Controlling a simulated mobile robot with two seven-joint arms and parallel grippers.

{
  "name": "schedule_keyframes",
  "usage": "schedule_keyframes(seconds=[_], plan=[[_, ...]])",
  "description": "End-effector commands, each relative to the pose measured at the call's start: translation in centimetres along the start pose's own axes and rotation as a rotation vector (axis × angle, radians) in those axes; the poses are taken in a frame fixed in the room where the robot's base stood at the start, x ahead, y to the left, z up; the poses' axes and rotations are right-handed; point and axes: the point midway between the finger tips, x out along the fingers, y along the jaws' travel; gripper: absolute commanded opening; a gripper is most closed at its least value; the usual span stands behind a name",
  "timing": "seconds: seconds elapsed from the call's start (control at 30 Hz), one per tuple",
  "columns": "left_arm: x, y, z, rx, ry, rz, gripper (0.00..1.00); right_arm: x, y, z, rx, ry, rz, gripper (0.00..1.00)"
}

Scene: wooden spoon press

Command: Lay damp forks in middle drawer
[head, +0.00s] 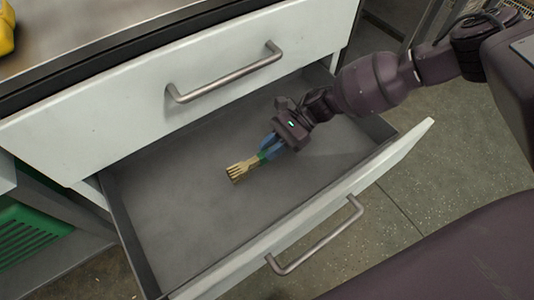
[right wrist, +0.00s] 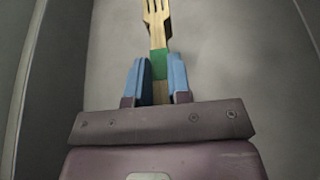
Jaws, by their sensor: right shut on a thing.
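A wooden fork (head: 243,169) with a green band is in my right gripper (head: 268,149), over the open middle drawer (head: 190,225). The right gripper's blue fingers are shut on its handle. In the right wrist view the fork (right wrist: 157,22) points away from the gripper (right wrist: 160,82), tines at the top edge, with the green band just beyond the fingertips. The drawer's grey floor is otherwise bare. I cannot tell whether the fork touches the floor. My left gripper does not show.
A closed white drawer (head: 120,112) with a bar handle (head: 225,75) is above the open one. The open drawer's front (head: 400,160) with its handle (head: 318,240) faces me. A green crate (head: 30,232) sits at the left. A yellow object (head: 5,28) lies on the counter.

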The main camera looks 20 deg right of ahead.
Motion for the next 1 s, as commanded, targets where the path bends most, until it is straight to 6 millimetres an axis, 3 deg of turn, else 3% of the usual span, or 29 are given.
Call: schedule_keyframes(seconds=[0.33,0.77,0.8,0.93,1.0], plan=[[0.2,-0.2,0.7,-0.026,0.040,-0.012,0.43,1.6,0.1,-3.5,0.004,-0.001,0.003,0.00],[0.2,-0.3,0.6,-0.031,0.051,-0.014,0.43,1.6,0.0,-3.7,-0.001,0.000,-0.001,0.00],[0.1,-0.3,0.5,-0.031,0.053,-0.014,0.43,1.5,0.0,-3.6,-0.002,0.000,-0.001,0.24],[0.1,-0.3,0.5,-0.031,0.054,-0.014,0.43,1.5,-0.1,-3.6,-0.002,0.000,-0.002,0.44],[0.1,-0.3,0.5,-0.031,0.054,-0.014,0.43,1.5,-0.1,-3.6,-0.002,0.000,-0.002,0.44]])
